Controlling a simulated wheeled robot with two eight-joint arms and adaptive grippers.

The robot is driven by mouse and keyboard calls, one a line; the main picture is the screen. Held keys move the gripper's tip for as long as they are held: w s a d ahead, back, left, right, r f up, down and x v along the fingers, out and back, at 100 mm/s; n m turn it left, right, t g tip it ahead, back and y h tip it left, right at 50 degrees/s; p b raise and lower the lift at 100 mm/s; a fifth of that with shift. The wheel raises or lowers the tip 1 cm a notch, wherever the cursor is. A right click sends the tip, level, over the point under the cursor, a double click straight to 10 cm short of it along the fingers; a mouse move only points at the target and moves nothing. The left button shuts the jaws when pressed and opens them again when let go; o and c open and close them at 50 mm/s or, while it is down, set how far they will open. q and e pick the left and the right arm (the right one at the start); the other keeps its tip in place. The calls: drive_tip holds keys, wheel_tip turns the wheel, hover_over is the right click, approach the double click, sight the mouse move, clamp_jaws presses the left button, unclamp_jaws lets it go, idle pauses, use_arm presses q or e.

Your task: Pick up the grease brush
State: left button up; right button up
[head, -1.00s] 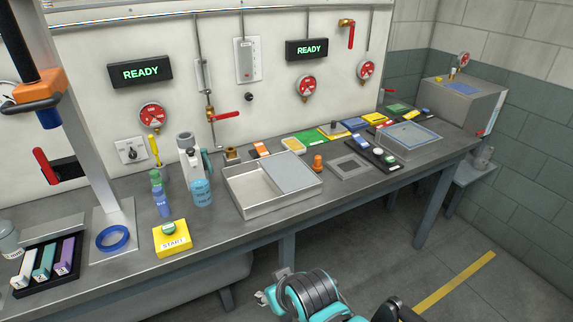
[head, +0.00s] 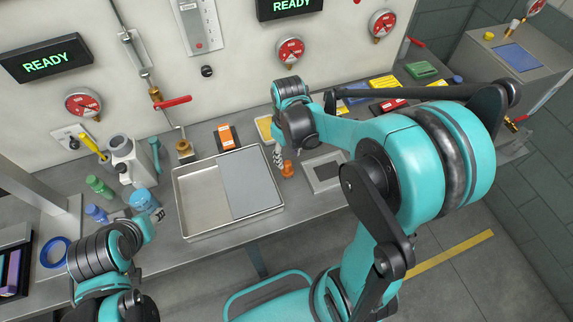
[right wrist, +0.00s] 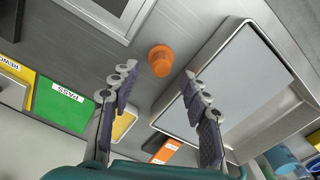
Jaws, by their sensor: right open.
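A small orange upright piece (head: 287,169) stands on the bench just right of the metal tray; it may be the grease brush, but I see no bristles. In the right wrist view the orange piece (right wrist: 160,60) shows from above, just ahead of the gap between my fingertips. My right gripper (head: 279,158) is open and empty beside it, with a finger just left of it in the head view; it also shows in the right wrist view (right wrist: 158,77). My left gripper (head: 157,214) is near the blue cup at the bench front; its jaws are too small to read.
The metal tray (head: 208,233) with a grey panel fills mid-bench. A grey framed plate (head: 322,172) lies right of the orange piece. My right arm hides part of the bench.

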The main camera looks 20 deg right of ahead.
sight(287, 163)
wheel_tip(287, 163, down, 6)
drive_tip(key=shift+w+r+b, duration=0.1)
drive_tip(key=shift+r+b, duration=0.15)
drive_tip(key=shift+b, duration=0.6)
drive_tip(key=shift+a, duration=0.1)
clamp_jaws()
